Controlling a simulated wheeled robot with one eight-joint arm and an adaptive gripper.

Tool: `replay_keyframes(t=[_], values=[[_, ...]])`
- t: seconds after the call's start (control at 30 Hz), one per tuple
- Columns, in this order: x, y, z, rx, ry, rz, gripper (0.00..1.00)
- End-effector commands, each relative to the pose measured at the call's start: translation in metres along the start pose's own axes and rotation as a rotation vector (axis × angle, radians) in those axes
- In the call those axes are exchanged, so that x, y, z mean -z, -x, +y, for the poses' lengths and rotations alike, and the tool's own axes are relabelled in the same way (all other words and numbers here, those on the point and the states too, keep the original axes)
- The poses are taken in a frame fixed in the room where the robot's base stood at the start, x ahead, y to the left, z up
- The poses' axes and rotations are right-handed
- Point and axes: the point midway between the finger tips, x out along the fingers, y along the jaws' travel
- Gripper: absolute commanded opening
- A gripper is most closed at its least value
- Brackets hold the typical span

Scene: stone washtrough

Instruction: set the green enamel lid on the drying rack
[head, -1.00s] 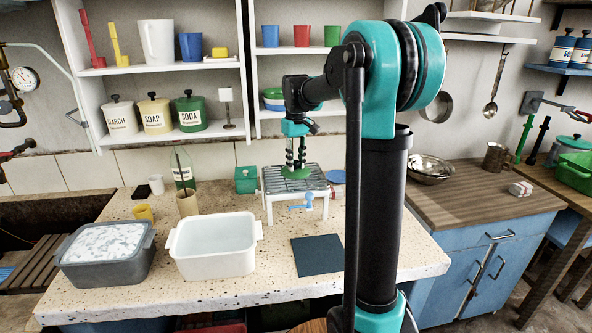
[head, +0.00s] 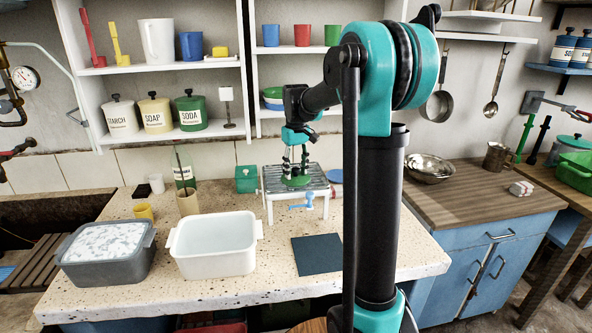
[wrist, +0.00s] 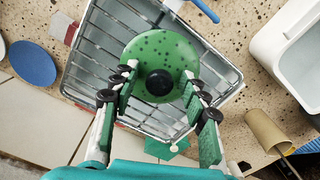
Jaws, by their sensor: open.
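The green enamel lid (head: 296,182), dark-speckled with a black knob, lies on the wire top of the drying rack (head: 268,187). In the wrist view the lid (wrist: 160,50) lies flat over the rack's wires (wrist: 100,60), well inside the frame. My gripper (head: 295,170) is just above the lid. In the wrist view my gripper (wrist: 160,82) is open, with its fingers apart on both sides of the black knob and a gap showing around it. The lid's near edge is partly hidden by the fingers.
A white basin (head: 215,268) and a grey tub of suds (head: 105,270) stand to the left. A green box (head: 246,180) and a blue disc (head: 336,176) flank the rack. A dark mat (head: 317,254) lies in front.

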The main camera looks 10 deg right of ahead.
Motion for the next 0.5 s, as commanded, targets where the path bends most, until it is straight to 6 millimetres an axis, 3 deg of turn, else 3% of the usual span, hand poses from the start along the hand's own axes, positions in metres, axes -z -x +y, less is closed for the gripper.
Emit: replay_keyframes(t=[0.23,0.5], values=[[0.0,0.02,0.0,0.0,0.0,0.0,0.45],[0.0,0.076,0.0,0.0,0.0,0.0,0.45]])
